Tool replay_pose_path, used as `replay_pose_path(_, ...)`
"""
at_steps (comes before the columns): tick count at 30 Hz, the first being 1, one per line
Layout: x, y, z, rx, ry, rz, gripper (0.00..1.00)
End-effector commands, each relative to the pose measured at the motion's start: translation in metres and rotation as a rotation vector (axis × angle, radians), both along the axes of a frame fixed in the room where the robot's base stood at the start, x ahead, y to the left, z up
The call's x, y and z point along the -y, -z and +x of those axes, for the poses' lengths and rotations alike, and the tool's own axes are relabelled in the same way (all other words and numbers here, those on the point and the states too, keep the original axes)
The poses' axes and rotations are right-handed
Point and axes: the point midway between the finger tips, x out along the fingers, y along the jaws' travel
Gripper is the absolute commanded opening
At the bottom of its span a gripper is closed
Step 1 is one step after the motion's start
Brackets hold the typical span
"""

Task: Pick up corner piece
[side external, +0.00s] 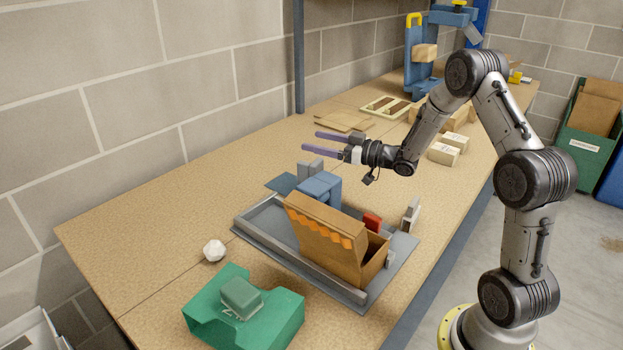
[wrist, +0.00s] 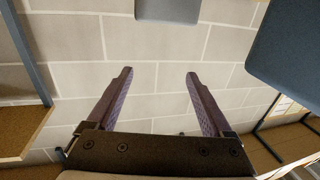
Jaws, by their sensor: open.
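My gripper (side external: 311,142) is open and empty, held level above the table behind the grey tray and pointing left toward the block wall. In the wrist view its two purple fingers (wrist: 158,74) stand apart with only wall between them. I cannot tell for certain which thing is the corner piece. A small grey and white upright piece (side external: 411,214) stands at the right edge of the tray, apart from my gripper. A grey piece (wrist: 168,9) shows at the top of the wrist view, cut off by the frame; I cannot match it to the side view.
The grey tray (side external: 268,252) holds an open brown box (side external: 325,232) and a blue block (side external: 319,188). A green holder (side external: 203,309) and a white faceted ball (side external: 214,251) are nearer. Boxes (side external: 443,153) and a blue stand (side external: 415,75) are farther back. The table's left side is clear.

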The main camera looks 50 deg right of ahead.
Motion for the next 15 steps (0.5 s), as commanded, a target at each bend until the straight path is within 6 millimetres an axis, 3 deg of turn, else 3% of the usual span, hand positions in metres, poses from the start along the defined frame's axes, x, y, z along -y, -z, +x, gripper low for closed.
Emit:
replay_pose_path(9, 0.000, 0.045, 0.000, -0.001, 0.002, 0.000, 0.85)
replay_pose_path(15, 0.000, 0.057, 0.000, 0.001, 0.002, -0.002, 0.85)
